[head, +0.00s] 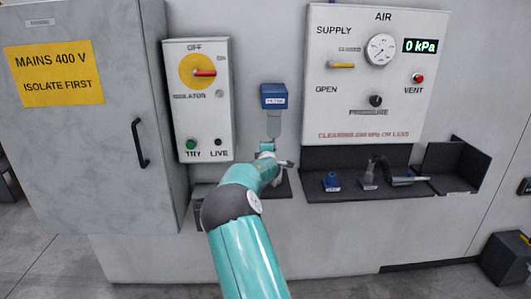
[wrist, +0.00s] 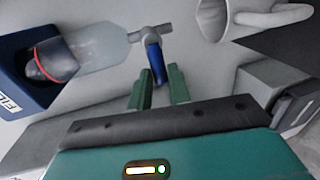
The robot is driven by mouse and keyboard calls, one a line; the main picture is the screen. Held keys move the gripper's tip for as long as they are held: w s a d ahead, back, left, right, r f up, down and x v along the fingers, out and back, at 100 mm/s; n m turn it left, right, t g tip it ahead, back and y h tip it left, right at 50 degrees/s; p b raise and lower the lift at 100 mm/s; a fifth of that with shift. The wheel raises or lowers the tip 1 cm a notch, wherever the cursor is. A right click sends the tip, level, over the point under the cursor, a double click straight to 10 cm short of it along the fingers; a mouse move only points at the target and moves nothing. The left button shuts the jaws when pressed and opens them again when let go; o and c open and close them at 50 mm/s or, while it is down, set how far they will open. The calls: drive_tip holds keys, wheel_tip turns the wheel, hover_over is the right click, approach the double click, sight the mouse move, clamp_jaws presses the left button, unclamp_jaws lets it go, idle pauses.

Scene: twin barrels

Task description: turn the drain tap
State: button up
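The drain tap has a blue lever (wrist: 155,58) on a grey stem below the filter's clear bowl (wrist: 95,48). The bowl hangs from a blue filter head (head: 274,97), and a red ring shows inside it in the wrist view. My gripper (wrist: 160,78) is at the tap, its two green fingers apart with the lever's end between the tips. The fingers look open around the lever; whether either touches it is hard to tell. In the head view, my arm and wrist hide most of the tap.
An isolator box (head: 197,130) with a red handle is left of the filter. An air panel (head: 362,110) reading 0 kPa is right. Below it, a dark shelf (head: 400,206) holds a small blue part (head: 332,181) and a grey fitting (head: 369,176). A grey cup-like part (wrist: 265,18) is near my gripper.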

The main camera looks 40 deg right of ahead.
drive_tip(key=o, duration=0.3)
drive_tip(key=v, duration=1.4)
